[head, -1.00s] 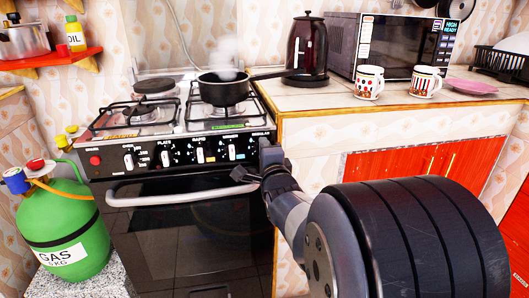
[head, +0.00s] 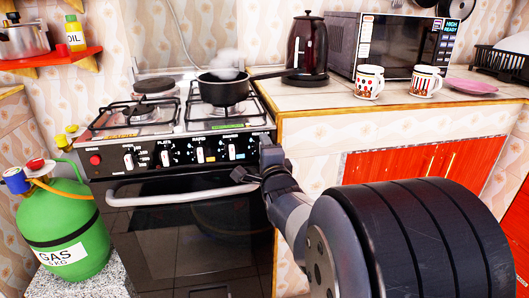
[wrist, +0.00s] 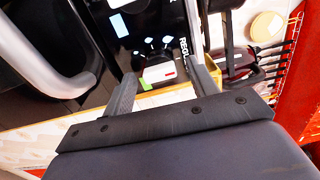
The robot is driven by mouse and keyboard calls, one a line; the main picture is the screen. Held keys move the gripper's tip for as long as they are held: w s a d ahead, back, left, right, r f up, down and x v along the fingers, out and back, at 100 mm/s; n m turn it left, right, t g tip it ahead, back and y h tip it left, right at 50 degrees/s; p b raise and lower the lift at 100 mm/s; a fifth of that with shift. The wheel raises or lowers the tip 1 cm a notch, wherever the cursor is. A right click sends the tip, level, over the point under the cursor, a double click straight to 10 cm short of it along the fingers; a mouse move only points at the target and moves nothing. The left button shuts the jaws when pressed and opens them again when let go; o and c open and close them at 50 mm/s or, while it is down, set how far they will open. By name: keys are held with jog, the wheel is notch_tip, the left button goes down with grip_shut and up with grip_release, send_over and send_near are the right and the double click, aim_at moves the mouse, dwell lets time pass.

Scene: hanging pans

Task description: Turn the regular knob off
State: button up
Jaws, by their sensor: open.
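The regular knob (wrist: 158,72) is a white knob with a red mark at the right end of the stove's black control panel. The label beginning "REGU" is printed beside it in the wrist view. My gripper (wrist: 160,70) is open, and in the wrist view the knob appears between its two fingers. I cannot tell whether either finger touches it. In the head view, my gripper (head: 268,153) is at the panel's right end and hides this knob. The other knobs, such as the one with a blue mark (head: 232,152), stand in a row to its left.
The oven door handle (head: 182,195) runs below the panel. A steaming pan (head: 224,94) sits on a right burner, its handle pointing right. The tiled counter (head: 310,104) is right of the stove. A green gas bottle (head: 68,222) stands at left.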

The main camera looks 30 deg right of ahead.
jog(key=p+v, duration=0.2)
jog(key=v, duration=0.8)
jog(key=shift+s, duration=0.25)
jog(key=shift+w, duration=0.1)
jog(key=b+x, duration=0.2)
jog(key=x, duration=0.8)
jog(key=shift+w, duration=0.3)
